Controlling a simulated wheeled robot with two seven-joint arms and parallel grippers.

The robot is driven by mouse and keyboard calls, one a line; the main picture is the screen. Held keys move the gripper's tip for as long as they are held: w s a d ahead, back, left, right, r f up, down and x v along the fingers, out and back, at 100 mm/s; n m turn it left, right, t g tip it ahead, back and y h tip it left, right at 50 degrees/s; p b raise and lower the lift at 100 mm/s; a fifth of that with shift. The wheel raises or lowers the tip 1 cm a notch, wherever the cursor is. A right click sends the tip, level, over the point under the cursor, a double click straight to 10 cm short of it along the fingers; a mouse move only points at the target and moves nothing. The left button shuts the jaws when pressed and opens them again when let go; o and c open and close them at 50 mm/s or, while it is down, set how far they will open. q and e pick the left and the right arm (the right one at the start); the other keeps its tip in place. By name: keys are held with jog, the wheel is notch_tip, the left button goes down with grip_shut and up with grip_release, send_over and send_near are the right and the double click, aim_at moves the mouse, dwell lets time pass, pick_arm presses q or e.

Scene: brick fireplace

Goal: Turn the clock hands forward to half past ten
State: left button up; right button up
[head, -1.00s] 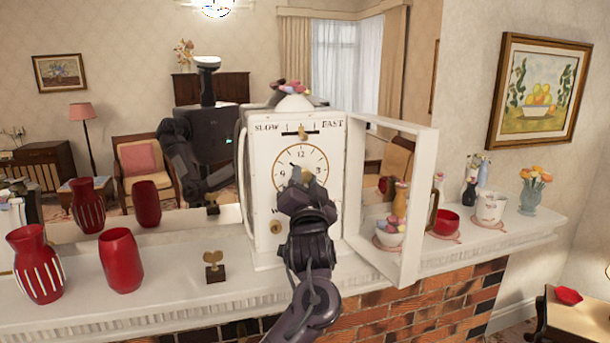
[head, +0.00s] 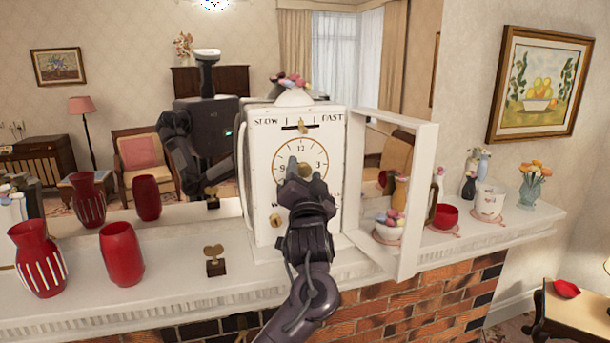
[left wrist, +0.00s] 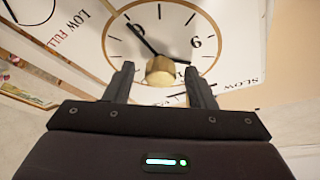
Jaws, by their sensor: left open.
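A white clock (head: 262,205) stands on the mantel, its round dial (head: 301,147) facing me. Its white framed door (head: 428,190) is swung open to the right. My left gripper (head: 304,172) is in front of the dial and hides its middle and lower part. In the left wrist view the gripper (left wrist: 159,76) is open, its fingers either side of the brass centre knob (left wrist: 160,72); contact cannot be told. One dark hand (left wrist: 143,40) runs from the hub to the upper left, beside a numeral; another (left wrist: 178,60) points right. The right gripper is not in view.
On the mantel left of the clock stand a striped red vase (head: 37,260), a plain red vase (head: 121,254) and a small brass key on a block (head: 215,261). A mirror is behind.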

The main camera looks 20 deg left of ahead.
pick_arm(q)
jog(key=shift+s+d+f, duration=0.1)
jog(key=shift+s+f, duration=0.05)
jog(key=shift+s, duration=0.05)
jog(key=b+v, duration=0.4)
jog(key=v, duration=0.3)
jog(key=shift+s, duration=0.15)
jog(key=shift+f, duration=0.1)
